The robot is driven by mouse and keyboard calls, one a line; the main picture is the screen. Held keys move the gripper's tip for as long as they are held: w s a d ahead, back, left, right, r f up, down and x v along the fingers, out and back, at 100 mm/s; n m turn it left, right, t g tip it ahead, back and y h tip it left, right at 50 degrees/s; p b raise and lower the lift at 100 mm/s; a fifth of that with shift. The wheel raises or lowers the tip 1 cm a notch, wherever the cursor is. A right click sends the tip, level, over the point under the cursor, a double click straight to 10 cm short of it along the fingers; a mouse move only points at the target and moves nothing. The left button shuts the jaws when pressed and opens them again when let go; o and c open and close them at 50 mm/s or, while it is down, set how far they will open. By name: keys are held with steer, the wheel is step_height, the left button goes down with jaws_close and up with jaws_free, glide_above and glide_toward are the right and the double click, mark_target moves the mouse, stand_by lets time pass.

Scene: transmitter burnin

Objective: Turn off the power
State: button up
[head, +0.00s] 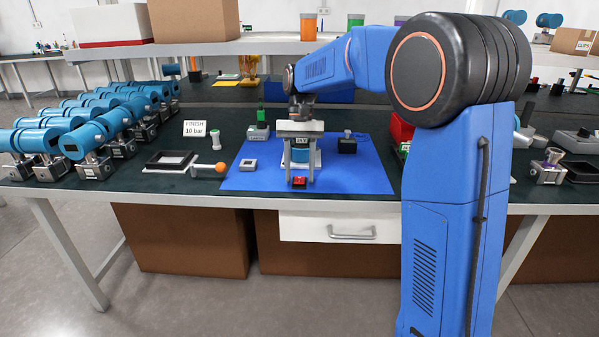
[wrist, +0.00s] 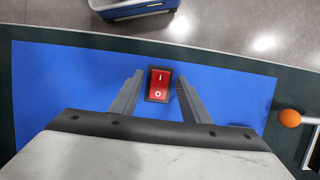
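A red rocker power switch (head: 299,181) in a black frame lies near the front edge of the blue mat (head: 348,178). In the wrist view the switch (wrist: 158,85) shows its "I" and "O" marks. My gripper (head: 297,180) points down at the mat by the switch. In the wrist view its two fingers (wrist: 157,82) are apart, one on each side of the switch, with nothing between them but the switch below. I cannot tell how high the fingertips are above it. A blue transmitter partly shows behind my gripper in the head view.
Several blue transmitters (head: 90,130) stand in rows at the left. A "FINISH 10 bar" sign (head: 194,128), a lever with an orange ball (head: 221,168), a small grey block (head: 248,164) and a black box (head: 347,146) are nearby. The mat's right front is clear.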

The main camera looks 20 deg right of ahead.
steer(key=shift+r, duration=0.15)
steer(key=v, duration=1.7)
steer(key=s+d+f+n+t, duration=0.1)
steer(key=s+d+f+t, duration=0.1)
steer(key=s, duration=0.8)
steer(key=s+d+f+n+t, duration=0.1)
steer(key=s+d+f+t, duration=0.1)
steer(key=s, duration=0.8)
steer(key=s+d+f+n+t+h, duration=0.1)
steer(key=s+d+f+t, duration=0.2)
steer(key=s+f, duration=1.3)
steer(key=shift+s+f+n+t, duration=0.35)
steer(key=shift+s+t, duration=0.35)
steer(key=shift+s, duration=0.45)
